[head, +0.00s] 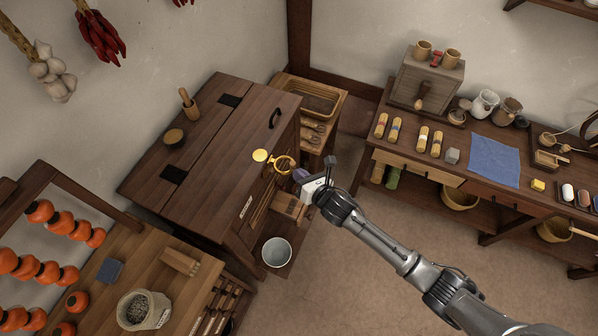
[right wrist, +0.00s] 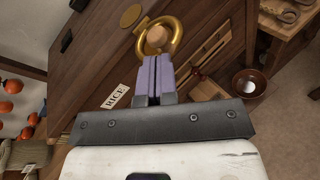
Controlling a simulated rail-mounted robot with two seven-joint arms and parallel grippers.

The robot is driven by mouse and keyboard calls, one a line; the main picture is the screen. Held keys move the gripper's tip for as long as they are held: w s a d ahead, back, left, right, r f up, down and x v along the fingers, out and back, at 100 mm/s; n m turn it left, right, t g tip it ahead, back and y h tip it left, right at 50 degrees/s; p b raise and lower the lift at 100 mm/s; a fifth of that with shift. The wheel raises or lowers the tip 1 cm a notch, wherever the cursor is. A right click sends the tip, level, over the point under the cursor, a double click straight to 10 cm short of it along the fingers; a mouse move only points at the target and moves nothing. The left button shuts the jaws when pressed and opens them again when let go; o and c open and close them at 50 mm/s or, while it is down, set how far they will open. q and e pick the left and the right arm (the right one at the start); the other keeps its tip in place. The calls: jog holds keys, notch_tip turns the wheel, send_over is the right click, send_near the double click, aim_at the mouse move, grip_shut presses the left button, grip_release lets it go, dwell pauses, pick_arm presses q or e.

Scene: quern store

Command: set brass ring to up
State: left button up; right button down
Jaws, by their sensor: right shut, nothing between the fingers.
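The brass ring (head: 284,157) is on the front of the dark wooden chest (head: 205,190), near its top edge. A round yellow disc (head: 260,155) lies just left of it. In the right wrist view the brass ring (right wrist: 178,37) stands just beyond my fingertips, with a round tan piece seen through it. My right gripper (head: 299,175) is shut and empty, its purple fingers close to the ring; they also show in the right wrist view (right wrist: 155,65). I cannot tell whether the fingertips touch the ring. My left gripper is out of view.
A wooden drawer or box (head: 290,207) sticks out under my right gripper. The bench (head: 385,145) at right holds jars and a blue cloth (head: 494,161). Floor between is clear.

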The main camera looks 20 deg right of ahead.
jog(key=s+d+r+m+g+h, duration=0.1)
jog(key=s+d+m+g+h, duration=0.25)
jog(key=s+m, duration=0.7)
jog(key=s+d+r+m+g+h, duration=0.1)
jog(key=s+d+m+g+h, duration=0.3)
jog(key=m, duration=1.2)
jog(key=s+a+f+m+g+y, duration=0.15)
jog(key=s+m, duration=0.25)
jog(key=s, duration=0.6)
jog(key=s+a+m+g+y, duration=0.1)
jog(key=s+m+g, duration=0.15)
jog(key=s, duration=0.85)
notch_tip(320, 180, up, 18)
jog(key=p, duration=1.8)
jog(key=shift+d+f+m+t, duration=0.15)
jog(key=shift+d+m+t, duration=0.1)
jog(key=shift+m+t, duration=0.1)
